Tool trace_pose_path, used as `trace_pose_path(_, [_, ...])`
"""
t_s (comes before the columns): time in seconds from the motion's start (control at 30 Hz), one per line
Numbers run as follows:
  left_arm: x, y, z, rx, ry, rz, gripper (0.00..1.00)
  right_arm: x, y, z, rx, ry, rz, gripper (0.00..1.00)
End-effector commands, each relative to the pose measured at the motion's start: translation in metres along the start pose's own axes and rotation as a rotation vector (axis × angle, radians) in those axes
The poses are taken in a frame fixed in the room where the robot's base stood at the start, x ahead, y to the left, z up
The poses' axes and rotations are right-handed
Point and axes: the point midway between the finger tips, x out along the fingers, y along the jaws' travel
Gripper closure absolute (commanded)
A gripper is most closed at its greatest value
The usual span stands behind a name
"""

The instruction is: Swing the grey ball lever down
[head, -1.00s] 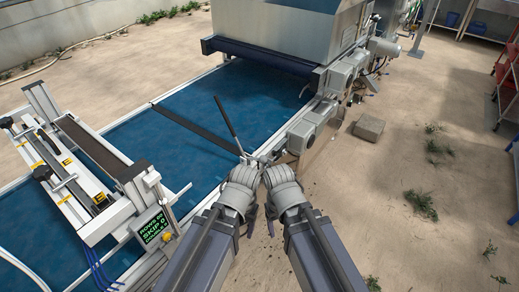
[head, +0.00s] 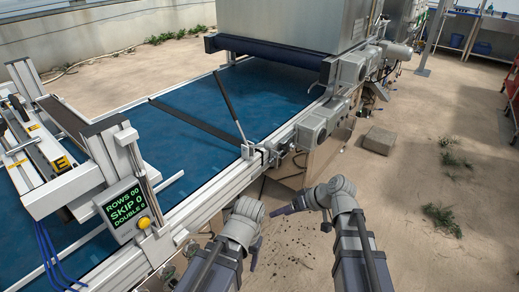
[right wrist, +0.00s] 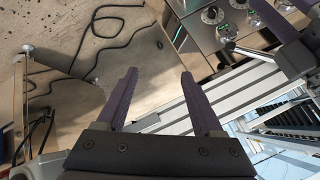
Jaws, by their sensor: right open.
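In the right wrist view, a short lever with a grey ball end (right wrist: 230,46) sticks out beside a panel of round dials, at the upper right. Its base is partly hidden by dark parts of an arm. I cannot make this lever out clearly in the head view. My right gripper (head: 298,214) is open and empty over the sandy floor, right of the conveyor. Its two purple fingers (right wrist: 158,73) stand apart in the right wrist view, left of the ball and clear of it. My left gripper (head: 238,242) is close to the conveyor's near rail; its jaw opening is unclear.
The blue conveyor belt (head: 195,110) runs diagonally beneath a metal housing (head: 285,20). A dark rod (head: 229,105) rises from the rail. A counter display (head: 124,208) stands at left. A concrete block (head: 379,139) lies on the ground; open floor is at right.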

Motion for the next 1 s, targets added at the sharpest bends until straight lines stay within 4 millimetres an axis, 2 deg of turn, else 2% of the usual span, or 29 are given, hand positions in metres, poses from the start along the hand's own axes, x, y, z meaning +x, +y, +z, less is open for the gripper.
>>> trace_pose_path(0.03, [-0.001,0.000,0.000,0.000,0.000,0.000,0.35,-0.002,-0.005,-0.022,-0.046,0.074,-0.055,0.31])
trace_pose_path(0.2, [-0.001,0.000,0.000,0.000,0.000,0.000,0.35,-0.027,-0.027,-0.094,-0.218,0.386,-0.214,0.31])
trace_pose_path(0.3, [-0.001,0.000,0.000,0.000,0.000,0.000,0.35,-0.049,-0.032,-0.128,-0.292,0.561,-0.258,0.31])
trace_pose_path(0.4, [-0.001,0.000,0.000,0.000,0.000,0.000,0.35,-0.068,-0.034,-0.150,-0.337,0.688,-0.275,0.31])
trace_pose_path(0.53, [-0.001,0.000,0.000,0.000,0.000,0.000,0.35,-0.082,-0.034,-0.165,-0.366,0.779,-0.278,0.31])
trace_pose_path(0.7, [-0.001,0.000,0.000,0.000,0.000,0.000,0.35,-0.088,-0.034,-0.169,-0.376,0.811,-0.278,0.31])
trace_pose_path(0.83, [-0.001,0.000,0.000,0.000,0.000,0.000,0.35,-0.084,-0.036,-0.173,-0.376,0.810,-0.281,0.31])
trace_pose_path(1.0, [-0.001,0.000,0.000,0.000,0.000,0.000,0.35,-0.067,-0.046,-0.189,-0.377,0.807,-0.283,0.31])
